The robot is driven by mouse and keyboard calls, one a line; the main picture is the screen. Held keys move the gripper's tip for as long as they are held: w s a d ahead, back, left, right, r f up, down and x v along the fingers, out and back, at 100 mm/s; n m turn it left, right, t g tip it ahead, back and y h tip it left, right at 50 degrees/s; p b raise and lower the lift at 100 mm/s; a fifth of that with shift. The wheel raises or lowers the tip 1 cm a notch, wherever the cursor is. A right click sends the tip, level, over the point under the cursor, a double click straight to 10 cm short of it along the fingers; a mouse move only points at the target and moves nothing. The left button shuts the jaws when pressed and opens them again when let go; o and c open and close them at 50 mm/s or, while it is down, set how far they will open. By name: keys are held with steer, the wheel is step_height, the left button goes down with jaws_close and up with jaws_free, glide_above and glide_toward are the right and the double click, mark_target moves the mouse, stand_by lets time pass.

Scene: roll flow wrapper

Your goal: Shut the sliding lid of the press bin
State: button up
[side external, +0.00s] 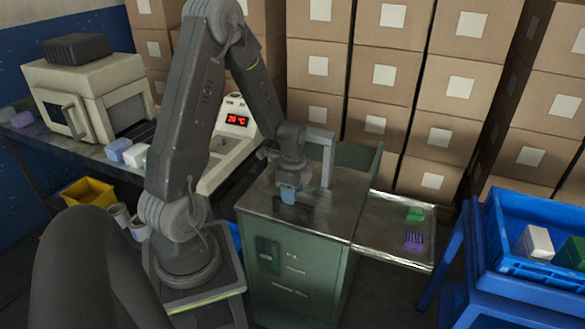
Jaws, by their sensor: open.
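A green cabinet (300,268) with a worn metal top (335,215) stands in the middle of the side external view, and it appears to be the press bin. Which part is its sliding lid, and how far that lid is open, I cannot tell. My gripper (292,208) points down over the front left part of the metal top, close to the surface. It is open, with no held object visible. The fingertips are small and dark here, so contact with the top is unclear. A grey upright post (328,160) stands just behind my gripper.
A metal side shelf (385,240) on the right holds a green piece (415,214) and a purple piece (413,240). A blue crate (525,268) stands further right. A machine with a red display (237,120) is behind left. Stacked cartons (385,100) close off the back.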

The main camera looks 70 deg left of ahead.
step_height(320, 180, up, 10)
stand_by(0.3)
steer(key=shift+r, duration=0.1)
steer(key=s+d+r+n+t, duration=0.2)
steer(key=s+d+r+n, duration=0.2)
steer(key=d+r, duration=0.3)
steer(key=s+d+r+n+t, duration=0.3)
steer(key=d+r, duration=0.4)
steer(key=d, duration=0.6)
steer(key=shift+s+d+n+t, duration=0.35)
steer(key=shift+s+n, duration=0.35)
steer(key=shift+n, duration=0.3)
